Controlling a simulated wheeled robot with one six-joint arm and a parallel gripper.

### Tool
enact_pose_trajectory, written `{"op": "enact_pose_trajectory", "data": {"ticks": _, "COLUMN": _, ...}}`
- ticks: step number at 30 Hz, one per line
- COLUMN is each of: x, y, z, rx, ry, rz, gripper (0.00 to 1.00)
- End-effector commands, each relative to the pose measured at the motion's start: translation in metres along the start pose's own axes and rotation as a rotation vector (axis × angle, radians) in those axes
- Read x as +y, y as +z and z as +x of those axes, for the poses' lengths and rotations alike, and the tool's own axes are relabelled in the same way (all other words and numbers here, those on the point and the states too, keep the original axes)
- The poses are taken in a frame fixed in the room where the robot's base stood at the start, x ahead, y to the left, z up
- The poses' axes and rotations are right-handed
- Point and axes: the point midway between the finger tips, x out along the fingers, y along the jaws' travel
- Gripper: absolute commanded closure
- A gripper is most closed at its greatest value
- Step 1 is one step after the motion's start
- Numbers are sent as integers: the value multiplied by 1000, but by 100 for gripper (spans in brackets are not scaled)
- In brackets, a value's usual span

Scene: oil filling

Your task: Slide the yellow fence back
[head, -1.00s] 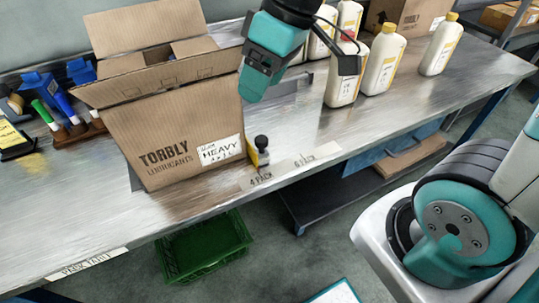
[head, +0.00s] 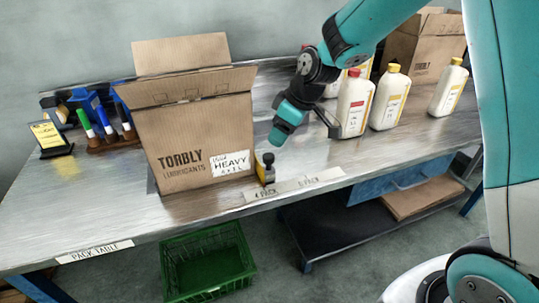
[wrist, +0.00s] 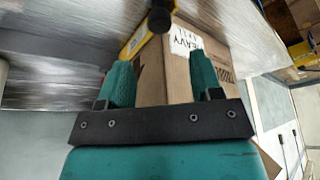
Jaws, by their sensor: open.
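The yellow fence (head: 261,172) is a small upright piece with a black knob (head: 268,160). It stands on the table's front part, beside the right side of the TORBLY carton (head: 195,135). In the wrist view the yellow fence (wrist: 135,42) and its black knob (wrist: 159,17) show at the top, beyond my fingertips. My gripper (head: 279,134) is above the table, a little up and right of the knob in the head view. In the wrist view my gripper (wrist: 163,72) has its fingers apart with nothing held; the carton (wrist: 152,82) shows behind the gap.
Several white oil bottles (head: 355,103) stand right of the arm, with another carton (head: 425,45) behind. Markers in a holder (head: 105,138) stand left of the TORBLY carton. A label strip (head: 295,187) lies along the front edge. A green crate (head: 208,262) is below.

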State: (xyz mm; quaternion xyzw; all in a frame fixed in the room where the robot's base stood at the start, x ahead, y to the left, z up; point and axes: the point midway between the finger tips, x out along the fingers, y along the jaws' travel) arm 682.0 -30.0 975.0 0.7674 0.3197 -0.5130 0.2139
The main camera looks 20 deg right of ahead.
Motion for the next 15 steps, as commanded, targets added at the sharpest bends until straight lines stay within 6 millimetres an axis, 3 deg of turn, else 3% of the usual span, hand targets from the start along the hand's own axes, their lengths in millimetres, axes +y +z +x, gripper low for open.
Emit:
{"op": "enact_pose_trajectory", "data": {"ticks": 6, "x": 0, "y": 1, "z": 50, "rx": -3, "ry": -3, "rz": 1, "gripper": 41}}
{"op": "enact_pose_trajectory", "data": {"ticks": 15, "x": 1, "y": 1, "z": 86, "rx": 0, "ry": 1, "rz": 3, "gripper": 41}}
